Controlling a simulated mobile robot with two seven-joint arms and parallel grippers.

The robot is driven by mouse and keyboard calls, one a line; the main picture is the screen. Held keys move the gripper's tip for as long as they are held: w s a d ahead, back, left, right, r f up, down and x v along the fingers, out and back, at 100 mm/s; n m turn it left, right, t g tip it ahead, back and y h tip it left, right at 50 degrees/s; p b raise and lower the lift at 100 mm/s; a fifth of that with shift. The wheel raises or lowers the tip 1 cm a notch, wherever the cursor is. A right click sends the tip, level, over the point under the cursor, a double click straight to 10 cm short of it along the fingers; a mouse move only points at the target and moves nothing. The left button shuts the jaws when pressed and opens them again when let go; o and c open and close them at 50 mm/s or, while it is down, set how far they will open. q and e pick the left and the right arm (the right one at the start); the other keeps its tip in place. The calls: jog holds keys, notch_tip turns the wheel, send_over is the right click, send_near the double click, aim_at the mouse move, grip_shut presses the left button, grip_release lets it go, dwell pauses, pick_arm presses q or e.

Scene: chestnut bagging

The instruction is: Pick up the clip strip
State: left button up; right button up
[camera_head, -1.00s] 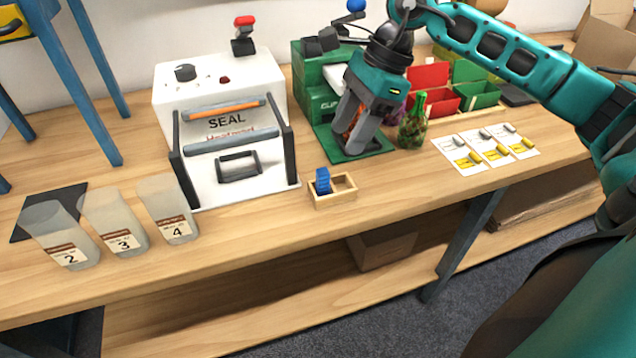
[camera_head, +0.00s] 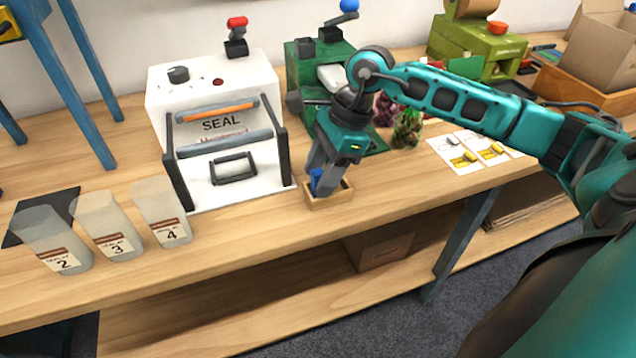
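The blue clip strip (camera_head: 316,182) stands in a small open wooden box (camera_head: 331,201) near the front edge of the workbench. My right gripper (camera_head: 321,179) points down over the box. Its two grey fingers are apart and reach down around the upper part of the strip, hiding some of it. I cannot tell whether they touch it. My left gripper is not in view.
The white sealing machine (camera_head: 216,96) stands just left of the box. Numbered clear cups (camera_head: 112,232) stand at the left front. A green machine (camera_head: 310,82), a filled bag (camera_head: 406,130) and picture cards (camera_head: 453,153) lie behind and right.

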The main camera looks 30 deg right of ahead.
grip_shut()
dwell(0.4)
